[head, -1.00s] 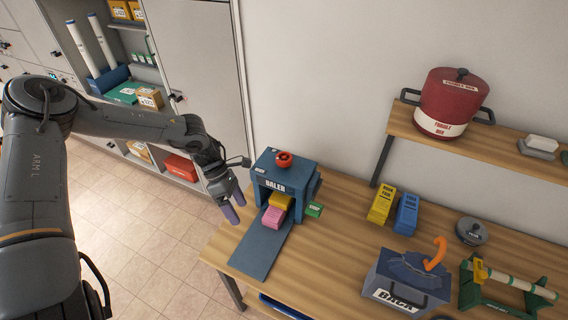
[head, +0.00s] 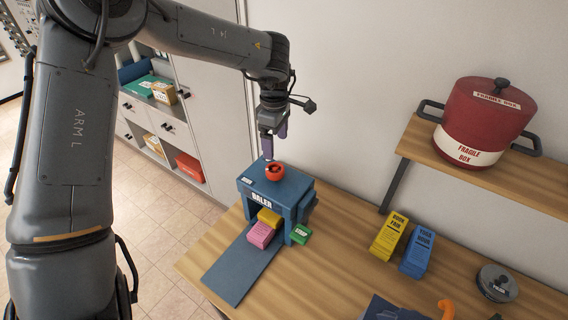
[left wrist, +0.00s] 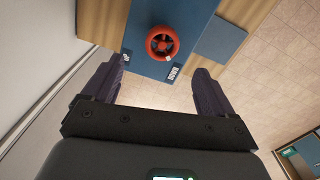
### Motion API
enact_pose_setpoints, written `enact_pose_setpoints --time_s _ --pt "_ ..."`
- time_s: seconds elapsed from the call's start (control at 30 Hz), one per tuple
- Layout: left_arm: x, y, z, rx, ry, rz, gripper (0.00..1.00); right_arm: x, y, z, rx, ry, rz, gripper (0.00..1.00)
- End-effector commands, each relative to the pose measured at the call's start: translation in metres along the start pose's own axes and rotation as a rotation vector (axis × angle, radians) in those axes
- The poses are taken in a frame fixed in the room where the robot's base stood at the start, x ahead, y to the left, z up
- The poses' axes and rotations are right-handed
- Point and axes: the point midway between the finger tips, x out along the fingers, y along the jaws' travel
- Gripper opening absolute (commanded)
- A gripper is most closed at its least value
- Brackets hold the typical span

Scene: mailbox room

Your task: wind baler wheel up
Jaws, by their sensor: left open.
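The blue baler (head: 278,190) stands on the wooden table with its label facing front. Its red wheel (head: 274,172) lies on top. In the left wrist view the wheel (left wrist: 162,43) shows as a red ring with a dark hub, between small labels on the blue top. A yellow block (head: 268,217) and a pink block (head: 260,235) sit at the baler's mouth. My left gripper (head: 268,152) points down just above and behind the wheel, apart from it. Its fingers are open and empty in the left wrist view (left wrist: 160,88). My right gripper is not in view.
A blue ramp (head: 240,268) runs forward from the baler, with a green block (head: 300,234) beside it. Yellow (head: 390,236) and blue (head: 417,254) boxes stand to the right. A red pot (head: 484,118) sits on a raised shelf. A cabinet stands behind on the left.

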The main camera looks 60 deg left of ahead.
Motion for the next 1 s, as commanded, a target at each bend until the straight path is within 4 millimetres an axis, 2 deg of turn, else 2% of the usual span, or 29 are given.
enact_pose_setpoints --time_s 0.2,0.4,0.6,0.8,1.0 --pt "0.032 -0.001 0.000 0.001 0.001 -0.005 0.86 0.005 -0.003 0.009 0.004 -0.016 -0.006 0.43" --pt "0.064 -0.001 0.000 0.000 -0.001 -0.005 0.86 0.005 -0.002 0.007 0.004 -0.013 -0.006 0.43" --pt "0.088 -0.001 0.000 0.000 0.000 -0.003 0.86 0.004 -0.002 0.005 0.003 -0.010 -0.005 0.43" --pt "0.099 -0.001 0.000 -0.001 -0.001 -0.002 0.86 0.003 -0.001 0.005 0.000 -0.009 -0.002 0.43" --pt "0.100 -0.001 0.000 0.000 -0.001 -0.001 0.86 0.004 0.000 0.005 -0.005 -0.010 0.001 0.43"
